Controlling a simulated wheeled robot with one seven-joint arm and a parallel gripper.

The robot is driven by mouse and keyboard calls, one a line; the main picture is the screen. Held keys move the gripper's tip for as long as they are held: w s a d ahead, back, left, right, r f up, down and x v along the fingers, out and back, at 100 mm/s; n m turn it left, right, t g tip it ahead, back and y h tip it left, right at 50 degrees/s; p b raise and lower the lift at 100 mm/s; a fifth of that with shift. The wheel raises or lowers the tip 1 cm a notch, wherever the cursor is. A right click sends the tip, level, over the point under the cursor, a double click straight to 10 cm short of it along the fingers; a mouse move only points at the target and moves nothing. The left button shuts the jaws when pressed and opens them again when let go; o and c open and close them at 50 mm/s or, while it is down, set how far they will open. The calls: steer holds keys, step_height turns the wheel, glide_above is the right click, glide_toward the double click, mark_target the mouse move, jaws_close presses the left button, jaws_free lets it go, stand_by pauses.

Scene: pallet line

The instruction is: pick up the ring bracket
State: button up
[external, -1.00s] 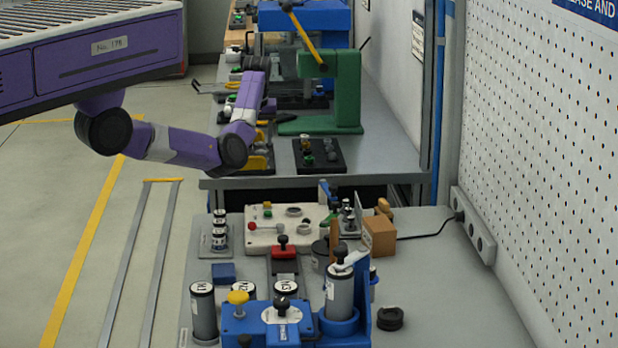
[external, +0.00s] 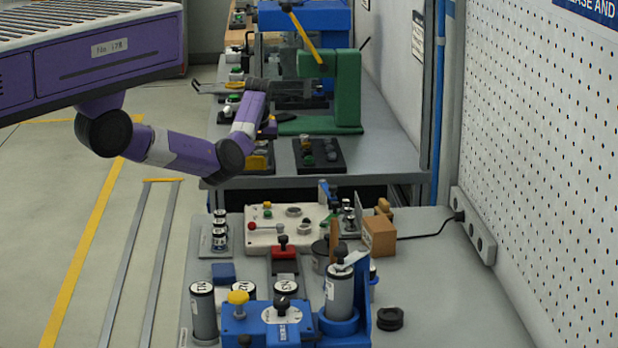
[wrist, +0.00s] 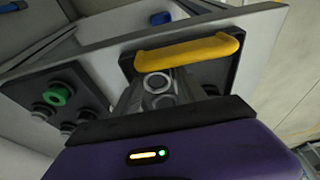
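In the wrist view a grey piece with two round rings (wrist: 161,95) shows between the fingers of my gripper (wrist: 157,84). It looks like the ring bracket, but its lower part is hidden. The grey fingers lie on either side of it, and I cannot tell whether they touch it. Just beyond is a thick yellow bar-shaped piece (wrist: 190,52) on a black tray (wrist: 222,75). In the external view my arm reaches over the left edge of the far bench, and its end is too small to read there.
A black tray with a green ring (wrist: 58,94) and dark round parts is left in the wrist view. In the external view a green press (external: 345,90) stands right of my arm on the far bench (external: 385,158). The near bench (external: 430,260) is crowded with fixtures.

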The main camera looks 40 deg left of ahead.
jaws_close()
step_height(320, 180, up, 20)
steer(key=p, duration=0.1)
stand_by(0.6)
